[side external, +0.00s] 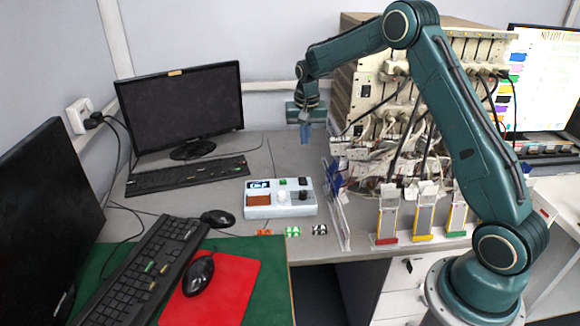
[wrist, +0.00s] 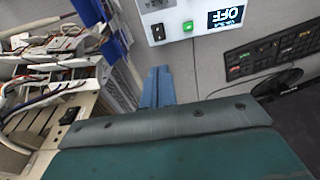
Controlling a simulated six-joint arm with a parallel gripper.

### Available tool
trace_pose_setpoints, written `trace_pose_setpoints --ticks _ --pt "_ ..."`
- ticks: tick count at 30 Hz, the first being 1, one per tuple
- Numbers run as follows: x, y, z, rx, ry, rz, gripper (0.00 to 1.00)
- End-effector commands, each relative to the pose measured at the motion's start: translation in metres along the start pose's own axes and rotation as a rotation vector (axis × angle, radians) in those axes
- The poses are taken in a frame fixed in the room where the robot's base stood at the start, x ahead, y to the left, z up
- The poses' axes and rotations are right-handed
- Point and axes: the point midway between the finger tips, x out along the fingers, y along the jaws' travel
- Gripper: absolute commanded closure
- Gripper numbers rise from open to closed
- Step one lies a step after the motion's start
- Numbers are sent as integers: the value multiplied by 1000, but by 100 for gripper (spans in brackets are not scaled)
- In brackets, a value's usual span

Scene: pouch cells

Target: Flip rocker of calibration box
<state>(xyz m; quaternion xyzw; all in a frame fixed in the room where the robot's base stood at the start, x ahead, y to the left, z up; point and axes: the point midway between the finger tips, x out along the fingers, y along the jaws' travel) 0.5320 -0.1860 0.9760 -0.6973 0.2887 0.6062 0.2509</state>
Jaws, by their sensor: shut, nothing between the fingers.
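The calibration box (side external: 280,211) is a pale box on the grey desk. Its display (side external: 258,184) reads OFF, also in the wrist view (wrist: 226,17). A green button or lamp (side external: 282,182) sits beside the display. A small black part that looks like the rocker (side external: 302,181) is at the box's far right corner; it also shows in the wrist view (wrist: 158,32). Which way it is tipped is too small to tell. My gripper (side external: 305,138) is shut and empty, pointing down, above and behind the box, apart from it. Its blue fingers (wrist: 157,88) lie together in the wrist view.
A clear upright panel (side external: 336,208) and blue parts stand right of the box, beside a cabled rack (side external: 385,95). Pouch cells in coloured stands (side external: 424,218) are farther right. Small coloured pieces (side external: 292,232) lie before the box. A keyboard (side external: 190,175) and monitor (side external: 182,105) are left.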

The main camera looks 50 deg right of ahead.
Motion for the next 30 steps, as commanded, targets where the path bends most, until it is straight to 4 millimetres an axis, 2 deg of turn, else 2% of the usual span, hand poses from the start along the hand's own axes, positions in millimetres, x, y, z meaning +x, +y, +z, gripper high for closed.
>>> trace_pose_setpoints --ticks 5,11,17,30 --pt "3 0 0 0 -1 0 100" --pt "16 0 0 0 -2 1 100" --pt "41 0 1 1 -3 1 100" --pt "108 1 0 1 -2 1 100"
